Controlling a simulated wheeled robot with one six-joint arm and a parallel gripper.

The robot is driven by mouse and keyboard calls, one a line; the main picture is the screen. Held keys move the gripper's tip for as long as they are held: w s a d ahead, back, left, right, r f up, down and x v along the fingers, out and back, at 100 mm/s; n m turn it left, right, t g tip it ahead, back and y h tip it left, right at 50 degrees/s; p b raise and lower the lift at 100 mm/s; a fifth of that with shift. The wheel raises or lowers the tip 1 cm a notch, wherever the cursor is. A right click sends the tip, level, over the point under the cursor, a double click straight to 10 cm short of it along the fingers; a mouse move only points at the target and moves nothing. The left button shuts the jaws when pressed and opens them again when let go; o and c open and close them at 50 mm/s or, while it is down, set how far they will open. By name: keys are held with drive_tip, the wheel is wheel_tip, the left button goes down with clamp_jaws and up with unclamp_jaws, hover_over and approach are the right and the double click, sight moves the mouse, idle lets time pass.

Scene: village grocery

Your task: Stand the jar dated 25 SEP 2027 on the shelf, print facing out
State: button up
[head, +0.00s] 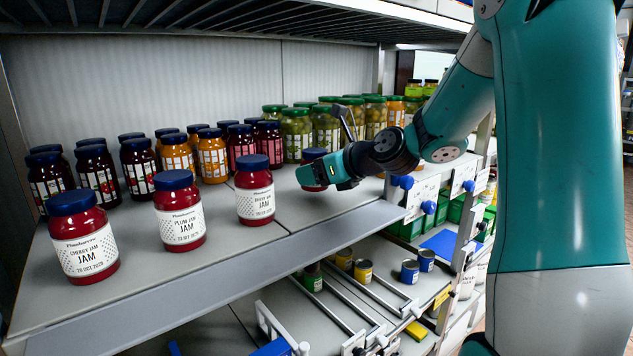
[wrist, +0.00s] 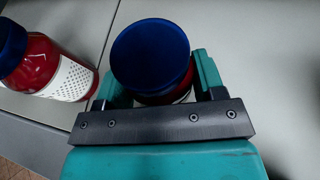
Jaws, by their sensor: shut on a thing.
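My gripper (head: 330,174) is shut on a red jam jar with a blue lid (head: 314,154) at the shelf. In the wrist view the held jar's blue lid (wrist: 150,55) sits between the two fingers (wrist: 155,88). The held jar looks upright; its label and date are mostly hidden by my gripper. I cannot tell if its base touches the shelf (head: 330,208). Three similar jars stand to its left with labels facing out: one reading 20 OCT 2028 (head: 84,245), a plum jam jar reading 23 SEP 2027 (head: 180,215), and one with small, unclear print (head: 255,195).
Behind stand rows of dark jam jars (head: 95,170), orange jars (head: 212,158) and green-lidded jars (head: 296,135). The nearest front jar also shows left of my gripper in the wrist view (wrist: 35,65). Bare shelf lies right of my gripper. A lower shelf holds small tins (head: 362,271).

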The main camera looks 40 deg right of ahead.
drive_tip(key=shift+f, duration=1.3)
drive_tip(key=o, duration=1.5)
drive_tip(key=shift+c, duration=0.2)
drive_tip(key=shift+s, duration=0.1)
drive_tip(key=b+v, duration=0.2)
drive_tip(key=v, duration=1)
drive_tip(key=shift+r+b, duration=0.1)
drive_tip(key=shift+b, duration=0.3)
